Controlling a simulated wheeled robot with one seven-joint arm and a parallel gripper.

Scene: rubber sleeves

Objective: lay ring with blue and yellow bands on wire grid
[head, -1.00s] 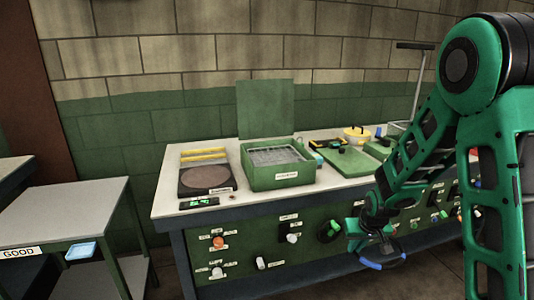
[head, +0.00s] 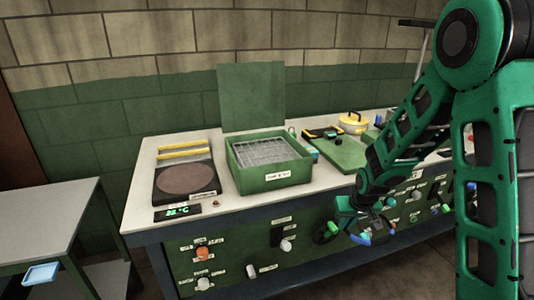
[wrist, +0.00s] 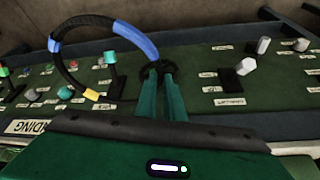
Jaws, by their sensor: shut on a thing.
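The ring (wrist: 135,38) is black with blue and yellow bands. In the wrist view my gripper (wrist: 160,72) is shut on its right side, and the ring sticks out to the left of the fingers. In the head view my gripper (head: 364,210) is in front of the bench panel, below the bench top, with the ring's blue band (head: 359,239) beneath it. Most of the ring is hard to make out there. The wire grid (head: 264,152) lies inside an open green box (head: 275,180) on the bench, left of and above my gripper.
The box lid (head: 252,97) stands upright behind it. A hotplate (head: 185,180) with a lit display (head: 177,211) is left of the box. A green board (head: 338,152) and yellow pot (head: 353,123) lie right. Knobs project from the front panel. A grey side table (head: 50,220) stands left.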

